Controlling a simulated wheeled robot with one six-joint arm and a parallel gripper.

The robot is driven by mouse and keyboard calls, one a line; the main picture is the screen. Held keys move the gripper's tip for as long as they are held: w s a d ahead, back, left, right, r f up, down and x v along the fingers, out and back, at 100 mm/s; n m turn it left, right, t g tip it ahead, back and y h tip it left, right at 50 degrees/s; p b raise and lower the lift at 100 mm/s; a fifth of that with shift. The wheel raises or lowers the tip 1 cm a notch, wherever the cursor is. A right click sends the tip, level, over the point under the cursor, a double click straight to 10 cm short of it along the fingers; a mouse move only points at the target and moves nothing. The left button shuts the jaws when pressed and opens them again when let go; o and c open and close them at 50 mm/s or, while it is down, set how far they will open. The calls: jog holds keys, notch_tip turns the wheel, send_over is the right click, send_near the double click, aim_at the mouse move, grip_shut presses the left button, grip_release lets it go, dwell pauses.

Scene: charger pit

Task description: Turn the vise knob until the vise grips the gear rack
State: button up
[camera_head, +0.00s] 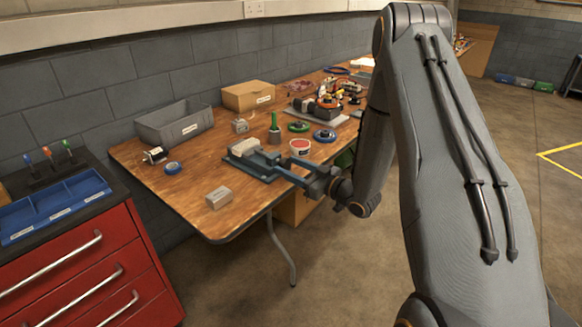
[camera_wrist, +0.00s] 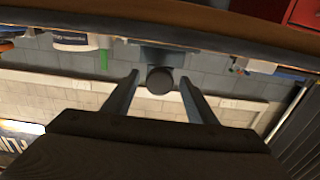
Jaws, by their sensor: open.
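The blue-grey vise (camera_head: 262,166) sits at the front edge of the wooden table, with a light grey block-like part on top. I cannot make out the gear rack for certain. My gripper (camera_head: 290,175) reaches in from the right at the vise's front end. In the wrist view, which is upside down, the dark round vise knob (camera_wrist: 160,79) lies between the two spread fingers of my gripper (camera_wrist: 159,78). Gaps show between the knob and both fingers, so they are not closed on it. In the head view the knob is hidden by the gripper.
A red-and-white tub (camera_head: 300,147), a green-handled tool (camera_head: 275,128) and blue and green rings stand behind the vise. A small grey box (camera_head: 218,197) lies left of it. A grey bin (camera_head: 174,122) and cardboard box (camera_head: 248,96) stand along the wall. Bare tabletop lies at front left.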

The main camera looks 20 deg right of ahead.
jog(key=shift+w+a, duration=0.1)
jog(key=c, duration=1)
jog(key=shift+c, duration=0.2)
jog(key=shift+m, duration=0.4)
jog(key=m+p, duration=0.1)
jog(key=m, duration=0.2)
jog(key=m+p, duration=0.1)
jog(key=m, duration=0.2)
jog(key=shift+r+m, duration=0.1)
jog(key=shift+m, duration=0.2)
jog(key=m+p, duration=0.2)
jog(key=m, duration=0.4)
jog(key=shift+m, duration=0.3)
